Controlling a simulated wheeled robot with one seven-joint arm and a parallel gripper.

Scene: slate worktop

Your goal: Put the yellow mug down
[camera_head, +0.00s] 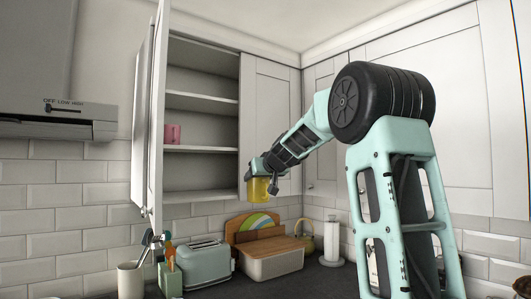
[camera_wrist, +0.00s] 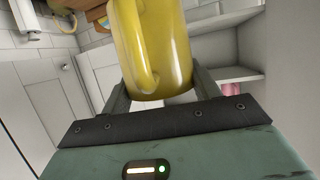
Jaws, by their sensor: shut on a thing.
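The yellow mug (camera_head: 259,192) is held up in the air by my gripper (camera_head: 268,178), in front of the wall cabinet's right side and above the worktop. In the wrist view the mug (camera_wrist: 155,50) fills the upper middle, with its handle towards the camera. The jaws (camera_wrist: 155,95) are shut on the mug, one finger on each side of it. The mug's contents cannot be seen. The worktop (camera_head: 330,283) lies well below the mug.
An open wall cabinet (camera_head: 200,150) with bare shelves stands left of my gripper; a pink mug (camera_head: 172,134) sits on one shelf. Its open door (camera_head: 150,120) juts out. Below are a toaster (camera_head: 204,262), a bread bin (camera_head: 272,258), a kettle (camera_head: 305,236) and a utensil crock (camera_head: 131,281).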

